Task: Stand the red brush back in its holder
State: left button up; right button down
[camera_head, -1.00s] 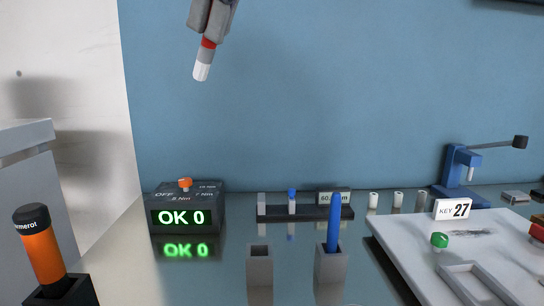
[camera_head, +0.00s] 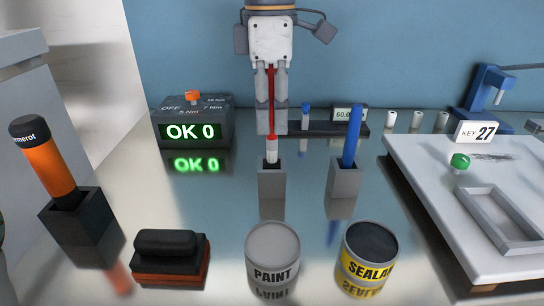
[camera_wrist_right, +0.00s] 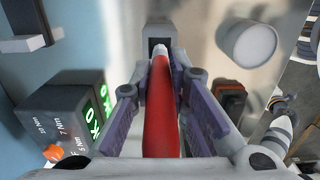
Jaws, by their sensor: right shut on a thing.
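The red brush (camera_head: 272,148) is upright, white tip down, in my right gripper (camera_head: 271,118). The gripper is shut on its red handle, also seen in the right wrist view (camera_wrist_right: 162,115) between the two fingers. The white tip is at the mouth of a grey square holder (camera_head: 272,183). I cannot tell whether it is just inside or just above the rim. In the wrist view the tip overlaps the holder (camera_wrist_right: 159,34). A blue brush (camera_head: 352,135) stands in a second grey holder (camera_head: 345,183) to the right. My left gripper is not in view.
A paint can (camera_head: 272,245), a sealant can (camera_head: 368,248) and a black block-shaped tool (camera_head: 170,250) stand in front. A display box (camera_head: 193,125) and a dark rack (camera_head: 327,128) are behind. An orange-handled tool (camera_head: 47,165) stands at left, a grey board (camera_head: 440,215) lies at right.

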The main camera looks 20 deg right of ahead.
aim_at(272, 137)
notch_tip(272, 137, down, 6)
jog(key=shift+f, duration=0.1)
jog(key=c, duration=1.6)
grip_release()
jog(key=shift+o, duration=0.2)
notch_tip(272, 137, up, 12)
jog(key=shift+w+a+f+b, duration=0.1)
jog(key=shift+f+b, duration=0.1)
jog(key=shift+b, duration=0.1)
jog(key=shift+r, duration=0.35)
